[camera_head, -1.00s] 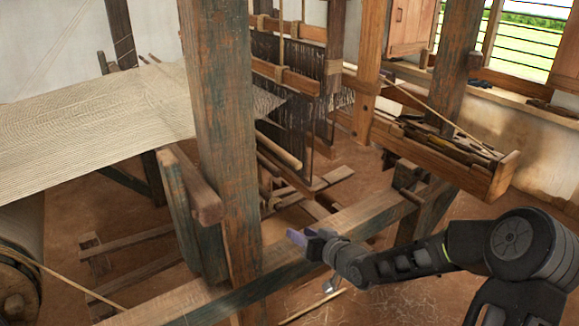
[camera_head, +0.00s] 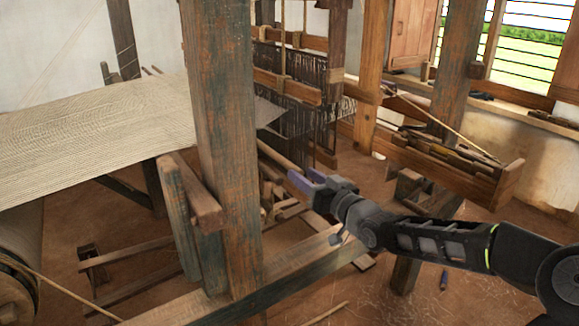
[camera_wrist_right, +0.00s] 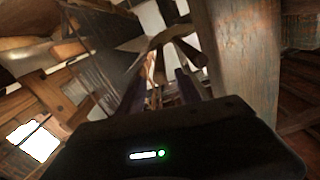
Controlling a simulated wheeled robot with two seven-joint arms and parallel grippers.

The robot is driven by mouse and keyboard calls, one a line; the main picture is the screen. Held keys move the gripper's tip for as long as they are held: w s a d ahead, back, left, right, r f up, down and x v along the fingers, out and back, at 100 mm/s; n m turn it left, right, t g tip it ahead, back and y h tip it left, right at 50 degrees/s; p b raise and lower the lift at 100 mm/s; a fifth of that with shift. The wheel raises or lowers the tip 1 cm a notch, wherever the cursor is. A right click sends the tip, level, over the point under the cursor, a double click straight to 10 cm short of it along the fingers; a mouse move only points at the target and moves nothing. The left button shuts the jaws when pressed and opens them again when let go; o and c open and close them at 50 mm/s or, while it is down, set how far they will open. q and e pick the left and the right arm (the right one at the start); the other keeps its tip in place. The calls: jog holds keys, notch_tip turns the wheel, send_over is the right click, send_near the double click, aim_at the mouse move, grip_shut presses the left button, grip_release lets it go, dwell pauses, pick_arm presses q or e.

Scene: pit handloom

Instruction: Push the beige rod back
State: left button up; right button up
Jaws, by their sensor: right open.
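The beige rod (camera_head: 281,157) is a pale wooden bar in the head view. It slants down to the right from behind the big upright post, below the dark heddles. My right gripper (camera_head: 304,179) has purple fingers and is close to the rod's near end, which is partly hidden behind it. I cannot tell whether they touch. In the right wrist view the two dark fingers (camera_wrist_right: 161,82) stand apart with a gap between them. A tan bar (camera_wrist_right: 160,40) shows beyond their tips; I cannot tell if it is the rod. My left gripper is not in view.
The thick worn post (camera_head: 226,120) stands left of my right gripper. A long low beam (camera_head: 290,270) crosses below my right arm. The pale woven cloth (camera_head: 90,130) stretches to the left. A wooden tray (camera_head: 455,168) with tools is at the right.

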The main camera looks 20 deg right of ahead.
aim_at(289, 162)
jog(key=x, duration=0.7)
jog(key=shift+c, duration=0.3)
grip_shut()
dwell(1.1)
